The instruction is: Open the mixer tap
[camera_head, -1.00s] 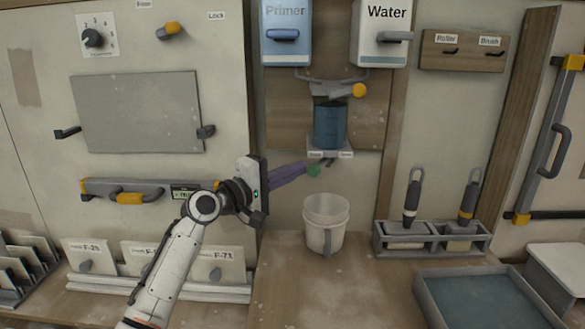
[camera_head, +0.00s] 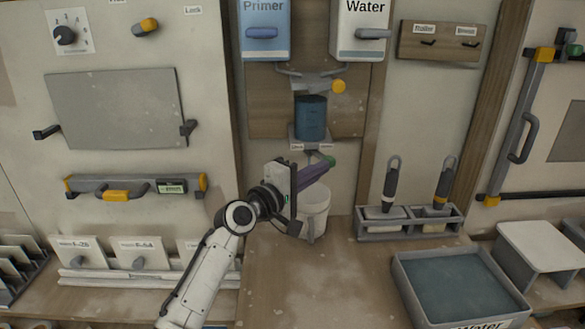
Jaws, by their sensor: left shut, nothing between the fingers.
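The mixer is a dark blue cylinder (camera_head: 311,118) on a small grey wall bracket, in the middle of the head view. Two small labels sit on the bracket's front edge, too small to read surely. A small dark tap lever (camera_head: 317,153) shows just under them, partly hidden by my gripper. My left gripper (camera_head: 330,161) is shut and empty. My right gripper is not in view.
A white bucket (camera_head: 316,205) stands on the bench below the mixer, partly behind my left gripper. Primer (camera_head: 264,15) and Water (camera_head: 361,18) dispensers hang above. A brush holder (camera_head: 410,226) and a water tray (camera_head: 462,290) are to the right. The bench front is clear.

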